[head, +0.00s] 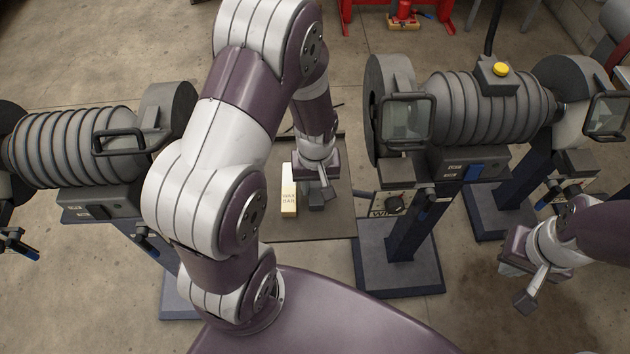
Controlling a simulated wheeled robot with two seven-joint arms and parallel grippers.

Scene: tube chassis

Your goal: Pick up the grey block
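My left gripper (318,192) points down over a dark grey flat board or table top (335,225) in the middle of the head view. A small dark grey shape (317,200) shows right at its fingertips. It may be the grey block, but it blends with the dark fingers. I cannot tell whether the fingers touch it or hold it. A cream bar (289,198) with dark lettering stands just left of the gripper. My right gripper (522,285) is at the right, away from the board, and no object shows in it; its finger opening is unclear.
Bench grinders or polishers on dark pedestals stand left (75,150) and right (460,110) of the board. The right one carries a yellow button (500,69) and clear shields. A red stand (403,15) is at the back. Open concrete floor lies between.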

